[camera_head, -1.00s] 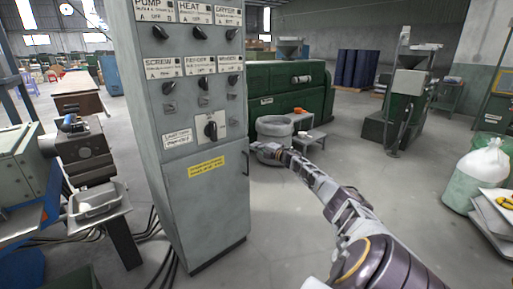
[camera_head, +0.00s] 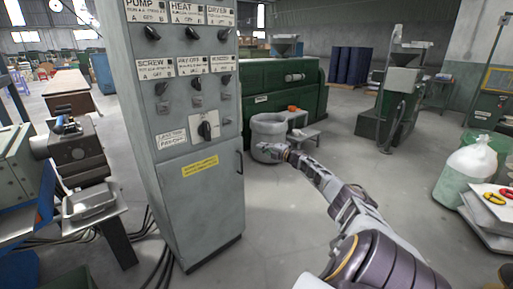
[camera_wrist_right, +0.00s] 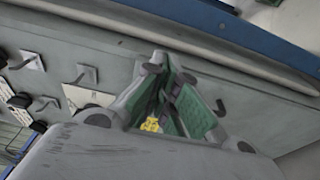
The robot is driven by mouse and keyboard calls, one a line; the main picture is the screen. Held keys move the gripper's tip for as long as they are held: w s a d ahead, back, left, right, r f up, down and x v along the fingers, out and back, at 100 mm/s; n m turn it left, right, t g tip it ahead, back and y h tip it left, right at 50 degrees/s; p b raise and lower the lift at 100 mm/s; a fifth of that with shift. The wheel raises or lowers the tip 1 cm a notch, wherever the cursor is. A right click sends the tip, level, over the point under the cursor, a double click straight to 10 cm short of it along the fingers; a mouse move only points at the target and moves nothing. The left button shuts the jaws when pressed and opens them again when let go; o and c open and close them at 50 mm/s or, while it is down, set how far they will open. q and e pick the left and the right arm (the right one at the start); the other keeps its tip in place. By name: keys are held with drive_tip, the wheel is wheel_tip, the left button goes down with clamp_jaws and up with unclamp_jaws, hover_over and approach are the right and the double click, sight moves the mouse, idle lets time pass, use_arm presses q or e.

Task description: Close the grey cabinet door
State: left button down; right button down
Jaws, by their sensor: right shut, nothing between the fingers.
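The tall grey cabinet (camera_head: 138,110) stands left of centre in the head view. Its lower grey door (camera_head: 205,215) carries a yellow label (camera_head: 200,166) and has a dark handle (camera_head: 239,163) at its right edge. The door looks flush or nearly flush with the front; a small gap cannot be ruled out. My right gripper (camera_head: 268,151) is just right of the handle in the picture, apart from it, and small there. In the right wrist view my right gripper (camera_wrist_right: 168,95) shows green pads, shut and empty, before a grey panel. My left gripper is not in view.
A green machine (camera_head: 285,85) is farther back. A metal tray (camera_head: 88,200) is left of the cabinet. The floor right of the cabinet is open.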

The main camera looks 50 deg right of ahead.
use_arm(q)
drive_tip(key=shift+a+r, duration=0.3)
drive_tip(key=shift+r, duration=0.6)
use_arm(e)
drive_tip(key=s+d, duration=0.2)
drive_tip(key=s, duration=0.1)
drive_tip(key=shift+s+d, duration=0.25)
drive_tip(key=shift+s, duration=0.05)
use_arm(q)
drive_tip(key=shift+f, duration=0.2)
